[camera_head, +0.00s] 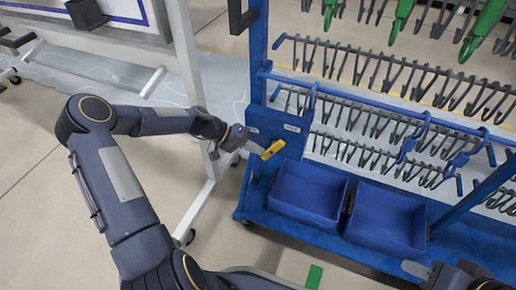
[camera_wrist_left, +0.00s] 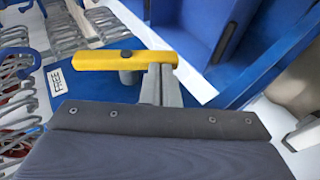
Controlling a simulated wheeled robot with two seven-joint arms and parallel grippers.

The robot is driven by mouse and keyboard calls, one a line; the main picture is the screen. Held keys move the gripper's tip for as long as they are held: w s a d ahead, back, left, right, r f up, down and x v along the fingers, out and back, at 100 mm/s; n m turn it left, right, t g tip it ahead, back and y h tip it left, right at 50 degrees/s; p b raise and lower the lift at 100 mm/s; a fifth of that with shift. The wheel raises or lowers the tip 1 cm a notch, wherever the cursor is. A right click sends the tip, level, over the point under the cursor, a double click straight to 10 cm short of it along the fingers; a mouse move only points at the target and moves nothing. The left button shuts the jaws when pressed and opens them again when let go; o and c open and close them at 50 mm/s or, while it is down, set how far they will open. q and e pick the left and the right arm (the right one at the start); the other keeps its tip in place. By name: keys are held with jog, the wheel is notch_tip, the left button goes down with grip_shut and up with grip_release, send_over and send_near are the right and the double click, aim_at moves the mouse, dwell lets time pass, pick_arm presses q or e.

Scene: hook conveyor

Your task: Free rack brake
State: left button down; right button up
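The yellow brake handle (camera_head: 273,150) sits on the blue end plate of the rack, slanting up to the right, below and left of a FREE label (camera_head: 292,128). In the left wrist view the handle (camera_wrist_left: 122,60) lies across the picture, its left end beside the FREE label (camera_wrist_left: 57,83). My left gripper (camera_head: 258,149) is at the handle's left end. In the wrist view its fingers (camera_wrist_left: 160,78) are close together, tips at the handle's right end; I see no clear grip around it. My right gripper (camera_head: 440,275) shows partly at the bottom right; its fingers are unclear.
Two blue bins (camera_head: 308,192) stand on the rack's base (camera_head: 330,240), under rows of grey hooks (camera_head: 390,75). A white frame post (camera_head: 186,55) stands close behind my left arm. Green hooks (camera_head: 402,15) hang at the top right. Open floor (camera_head: 35,180) lies at the left.

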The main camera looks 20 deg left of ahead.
pick_arm(q)
jog(key=shift+d+f, duration=0.3)
jog(key=shift+f, duration=0.35)
jog(key=shift+d+f, duration=0.25)
jog(key=shift+f, duration=0.35)
pick_arm(e)
jog(key=shift+f, duration=0.3)
pick_arm(q)
jog(key=shift+f, duration=0.1)
jog(key=shift+b, duration=0.3)
